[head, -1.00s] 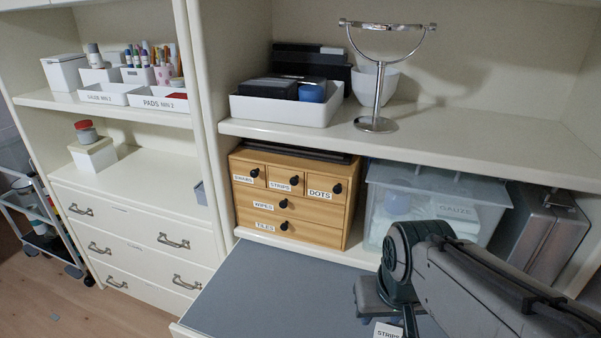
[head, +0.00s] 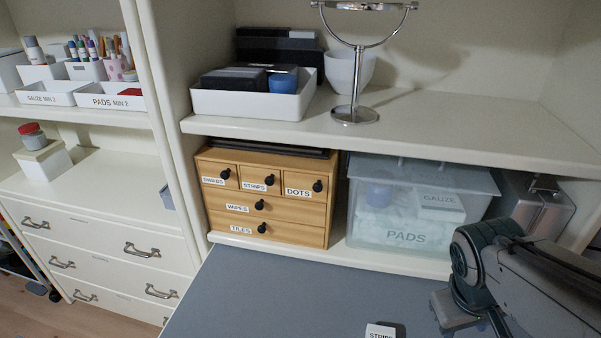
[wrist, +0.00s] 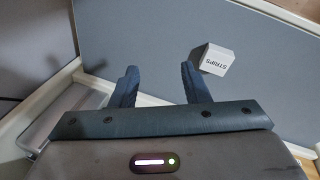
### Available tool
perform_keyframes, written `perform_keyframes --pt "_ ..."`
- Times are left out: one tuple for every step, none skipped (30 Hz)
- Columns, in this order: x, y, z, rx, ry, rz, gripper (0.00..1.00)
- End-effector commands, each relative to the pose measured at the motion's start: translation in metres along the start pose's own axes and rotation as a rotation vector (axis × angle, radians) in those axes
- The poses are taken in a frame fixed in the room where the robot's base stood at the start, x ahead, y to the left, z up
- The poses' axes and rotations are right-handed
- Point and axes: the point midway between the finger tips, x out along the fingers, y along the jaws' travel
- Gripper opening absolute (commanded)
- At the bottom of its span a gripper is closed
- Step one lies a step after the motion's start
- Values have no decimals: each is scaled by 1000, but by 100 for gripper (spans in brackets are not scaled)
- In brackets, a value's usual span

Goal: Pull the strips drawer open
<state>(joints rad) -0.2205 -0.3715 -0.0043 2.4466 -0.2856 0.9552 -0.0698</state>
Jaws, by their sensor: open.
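The strips drawer (head: 258,180) is the top middle drawer of a small wooden chest, labelled STRIPS, with a round black knob (head: 269,180). It looks shut, flush with the drawers beside it. My gripper (wrist: 158,85) is open and empty in the wrist view, its two dark fingers apart over the grey desk surface. In the head view my arm is at the lower right, well away from the chest, and the fingertips are not clearly visible. A small white box marked STRIPS (wrist: 217,59) lies just beyond the right finger; it also shows at the bottom of the head view (head: 381,331).
The chest (head: 268,223) stands under a white shelf (head: 440,122). A clear bin marked PADS (head: 405,240) stands right of it, then a grey metal case (head: 540,205). The grey desk surface (head: 290,290) in front of the chest is clear.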

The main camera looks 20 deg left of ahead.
Motion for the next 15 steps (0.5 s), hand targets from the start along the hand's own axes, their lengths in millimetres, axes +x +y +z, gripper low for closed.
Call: perform_keyframes --pt "5 -3 -10 -144 -29 52 42" --pt "6 -3 -16 -231 -45 89 42" --pt "7 -3 -24 -342 -65 140 42" --pt "7 -4 -32 -425 -80 180 42" --pt "7 -5 -40 -508 -93 221 42" --pt "6 -7 -51 -617 -110 277 42" --pt "5 -9 -60 -697 -121 321 42" --pt "4 -12 -70 -779 -130 368 42" --pt "1 -18 -83 -884 -144 431 42" --pt "-1 -23 -94 -962 -151 480 42" --pt "-4 -29 -105 -1040 -159 531 42" --pt "-8 -39 -120 -1140 -168 602 42" --pt "-12 -48 -131 -1213 -171 658 42" --pt "-15 -58 -142 -1287 -177 715 42" --pt "-21 -72 -157 -1380 -179 794 42"
